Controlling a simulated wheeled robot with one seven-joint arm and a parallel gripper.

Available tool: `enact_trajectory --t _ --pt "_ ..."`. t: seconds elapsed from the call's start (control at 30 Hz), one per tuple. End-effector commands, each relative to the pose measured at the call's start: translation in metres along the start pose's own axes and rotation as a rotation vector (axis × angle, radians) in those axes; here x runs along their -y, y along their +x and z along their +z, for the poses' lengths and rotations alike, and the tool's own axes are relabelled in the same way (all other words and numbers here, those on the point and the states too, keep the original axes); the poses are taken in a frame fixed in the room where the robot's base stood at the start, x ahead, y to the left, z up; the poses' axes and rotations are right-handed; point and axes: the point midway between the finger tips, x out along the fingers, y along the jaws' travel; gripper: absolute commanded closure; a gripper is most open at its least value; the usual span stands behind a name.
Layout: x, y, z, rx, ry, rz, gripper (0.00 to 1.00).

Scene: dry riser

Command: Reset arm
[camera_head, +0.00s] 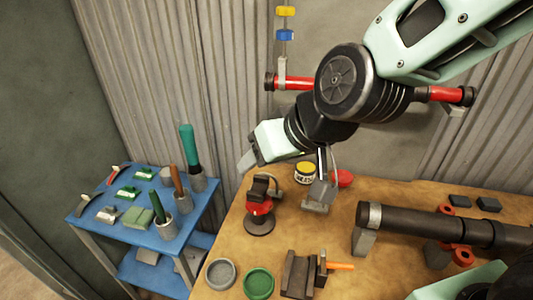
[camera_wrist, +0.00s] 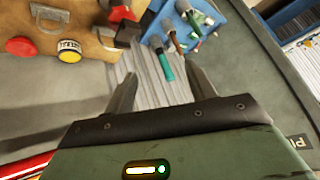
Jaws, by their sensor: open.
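My arm reaches in from the upper right in the head view, and its wrist hangs above the back edge of the wooden workbench (camera_head: 335,235). My gripper (camera_head: 247,160) points to the left, over the gap between the workbench and the blue cart (camera_head: 110,213). In the wrist view my gripper (camera_wrist: 160,85) has its two fingers apart, with nothing between them but the ribbed wall and floor area behind. A red pipe (camera_head: 440,95) runs along the wall behind my arm, which hides its middle.
The bench holds a red-and-black fitting (camera_head: 260,208), a yellow-lidded jar (camera_head: 305,172), a green dish (camera_head: 258,283), a vise (camera_head: 300,273) and a dark pipe (camera_head: 430,225). The cart carries brushes and tools, including a tall teal-handled one (camera_head: 187,145). A corrugated wall (camera_head: 180,80) stands behind.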

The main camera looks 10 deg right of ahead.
Motion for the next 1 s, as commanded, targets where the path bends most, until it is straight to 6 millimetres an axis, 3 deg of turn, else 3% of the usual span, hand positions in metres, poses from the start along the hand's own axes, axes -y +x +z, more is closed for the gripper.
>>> enact_trajectory --t 0.13,0.23,0.43,0.6,0.7,1.0 --pt "0.001 0.000 0.002 0.005 -0.003 -0.002 0.45" --pt "0.006 0.000 0.020 0.071 -0.041 -0.017 0.45" --pt "0.011 -0.017 0.101 0.387 -0.209 -0.026 0.45" --pt "-0.004 -0.038 0.145 0.588 -0.315 0.026 0.45" --pt "-0.009 -0.045 0.154 0.635 -0.340 0.046 0.45" --pt "-0.010 -0.046 0.154 0.642 -0.342 0.049 0.45"
